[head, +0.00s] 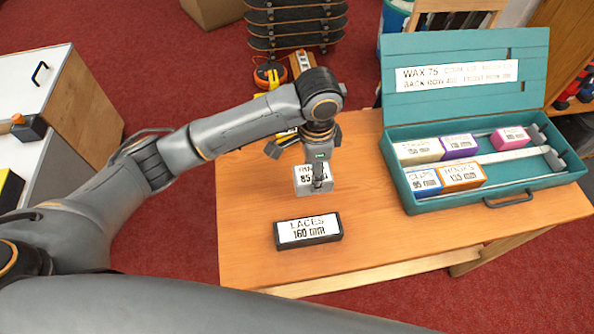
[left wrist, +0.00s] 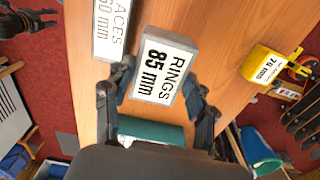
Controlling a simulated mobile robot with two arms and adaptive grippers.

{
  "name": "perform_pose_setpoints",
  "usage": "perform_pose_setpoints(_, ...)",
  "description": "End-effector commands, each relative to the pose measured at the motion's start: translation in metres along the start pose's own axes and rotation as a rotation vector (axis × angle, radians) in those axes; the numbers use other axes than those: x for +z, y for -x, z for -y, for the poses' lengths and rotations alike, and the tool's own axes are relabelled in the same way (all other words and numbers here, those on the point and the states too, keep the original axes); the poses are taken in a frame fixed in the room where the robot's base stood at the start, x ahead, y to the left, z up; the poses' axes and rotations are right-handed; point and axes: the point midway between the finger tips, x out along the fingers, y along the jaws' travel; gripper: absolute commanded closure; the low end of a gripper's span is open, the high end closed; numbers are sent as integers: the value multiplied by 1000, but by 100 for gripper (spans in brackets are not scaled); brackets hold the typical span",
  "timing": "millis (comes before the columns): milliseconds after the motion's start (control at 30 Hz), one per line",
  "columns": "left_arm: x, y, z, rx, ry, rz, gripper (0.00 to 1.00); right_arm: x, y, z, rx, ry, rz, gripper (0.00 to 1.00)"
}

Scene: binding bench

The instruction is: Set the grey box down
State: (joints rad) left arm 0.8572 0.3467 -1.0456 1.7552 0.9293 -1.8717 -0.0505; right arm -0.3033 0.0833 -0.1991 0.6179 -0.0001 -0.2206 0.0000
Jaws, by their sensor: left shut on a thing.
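The grey box (head: 314,174), labelled RINGS 85 mm, is over the wooden bench, behind the black LACES box. It also shows large in the left wrist view (left wrist: 164,68), label towards the camera. My left gripper (head: 318,182) comes down from above and is shut on it, with a finger on each side of the box in the left wrist view. The box looks level and close to the bench top; I cannot tell whether it touches. My right gripper is not in view.
The black LACES 160 mm box (head: 308,231) lies in front of the grey box. An open teal case (head: 478,194) with several labelled boxes stands at the right. A yellow box (left wrist: 268,66) shows in the left wrist view. The bench (head: 250,255) is bare at front left.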

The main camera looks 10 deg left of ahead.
Motion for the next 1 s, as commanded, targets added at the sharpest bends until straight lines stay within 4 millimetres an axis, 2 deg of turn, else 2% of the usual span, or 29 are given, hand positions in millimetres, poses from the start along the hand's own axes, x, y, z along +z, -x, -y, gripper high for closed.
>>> perform_pose_setpoints(33, 8, -3, 13, 0, 7, 5, 79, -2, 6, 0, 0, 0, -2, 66)
perform_pose_setpoints(133, 14, -25, 26, 2, 4, 5, 79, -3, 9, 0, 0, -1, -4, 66)
perform_pose_setpoints(300, 20, -48, 43, 0, 2, 2, 79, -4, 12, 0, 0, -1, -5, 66)
perform_pose_setpoints(467, 23, -57, 50, 0, 1, 1, 79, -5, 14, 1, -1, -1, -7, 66)
perform_pose_setpoints(533, 26, -65, 55, 0, 4, 3, 79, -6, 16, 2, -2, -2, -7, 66)
perform_pose_setpoints(733, 25, -92, 54, 0, 1, 0, 79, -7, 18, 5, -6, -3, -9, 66)
perform_pose_setpoints(1000, 25, -95, 55, -1, 0, -1, 79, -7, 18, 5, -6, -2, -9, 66)
